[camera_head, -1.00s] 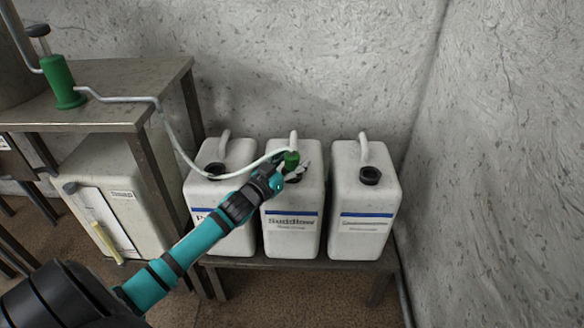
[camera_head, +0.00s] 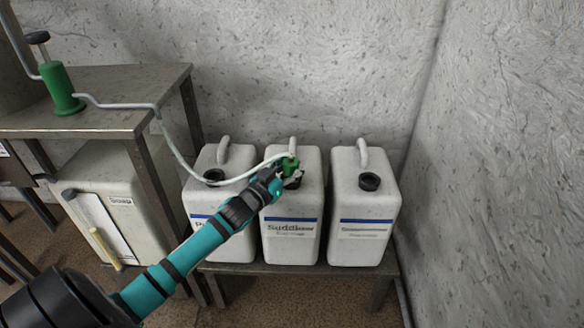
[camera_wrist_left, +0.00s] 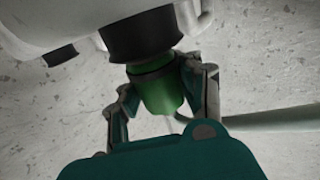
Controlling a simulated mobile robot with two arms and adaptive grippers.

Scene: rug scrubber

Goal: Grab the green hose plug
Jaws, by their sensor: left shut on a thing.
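The green hose plug (camera_head: 290,165) sits at the top of the middle white canister (camera_head: 292,205), at the end of a pale hose (camera_head: 185,165). My left gripper (camera_head: 284,177) reaches it from the lower left. In the left wrist view, the green plug (camera_wrist_left: 158,92) stands in the black neck (camera_wrist_left: 142,38) of the canister, between the fingers of my left gripper (camera_wrist_left: 160,95). The fingers are shut on the plug from both sides. My right gripper is in neither view.
White canisters stand to the left (camera_head: 215,205) and right (camera_head: 364,215) of the middle one on a low bench (camera_head: 290,270). The hose runs to a green hand pump (camera_head: 60,90) on a table (camera_head: 110,115). Walls close off the back and right.

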